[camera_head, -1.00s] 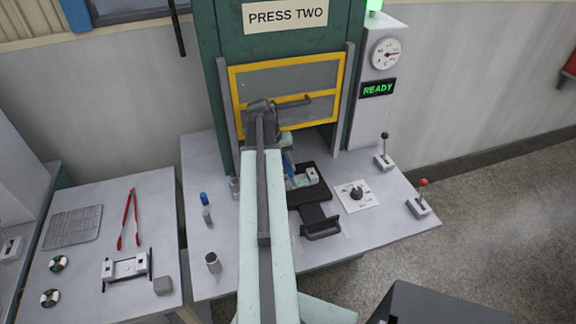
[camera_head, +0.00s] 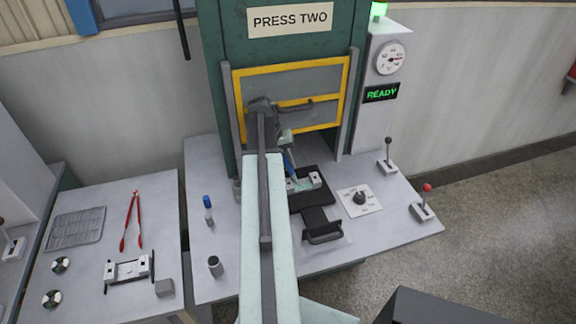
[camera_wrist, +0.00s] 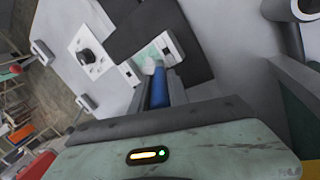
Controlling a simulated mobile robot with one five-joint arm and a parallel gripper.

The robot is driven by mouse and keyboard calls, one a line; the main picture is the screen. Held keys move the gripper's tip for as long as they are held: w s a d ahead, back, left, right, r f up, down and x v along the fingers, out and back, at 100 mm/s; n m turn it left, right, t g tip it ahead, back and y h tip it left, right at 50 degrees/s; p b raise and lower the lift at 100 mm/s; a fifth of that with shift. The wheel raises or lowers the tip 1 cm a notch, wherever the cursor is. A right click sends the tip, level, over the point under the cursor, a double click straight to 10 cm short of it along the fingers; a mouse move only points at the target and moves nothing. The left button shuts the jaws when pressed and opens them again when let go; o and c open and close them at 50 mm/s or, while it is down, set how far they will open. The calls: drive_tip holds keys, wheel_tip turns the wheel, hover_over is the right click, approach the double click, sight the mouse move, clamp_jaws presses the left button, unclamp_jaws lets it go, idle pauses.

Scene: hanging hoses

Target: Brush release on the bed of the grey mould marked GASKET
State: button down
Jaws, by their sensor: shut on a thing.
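My gripper (camera_head: 288,150) is shut on a blue-handled brush (camera_head: 290,161), which tilts downward over an opened mould (camera_head: 315,179) on the black tray at the press. In the wrist view the blue handle (camera_wrist: 158,88) sits between the fingers (camera_wrist: 165,92). Its pale head overlaps the pale green bed of the mould (camera_wrist: 165,44), whose grey ends show. I cannot tell if the bristles touch the bed. My arm hides part of the mould in the head view. No GASKET marking is readable.
The black tray (camera_head: 321,201) has a front handle. A dial plate (camera_head: 359,199) and two levers stand right. A blue-capped bottle (camera_head: 208,205) and grey cup (camera_head: 215,265) stand left. The left table holds red tongs (camera_head: 131,220), a rack and another grey mould (camera_head: 129,269). The yellow-framed press guard is behind.

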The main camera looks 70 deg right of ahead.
drive_tip(key=shift+w+d, duration=0.2)
drive_tip(key=shift+d, duration=0.1)
drive_tip(key=shift+s+d, duration=0.5)
drive_tip(key=shift+s, duration=0.15)
drive_tip(key=shift+s+d, duration=0.1)
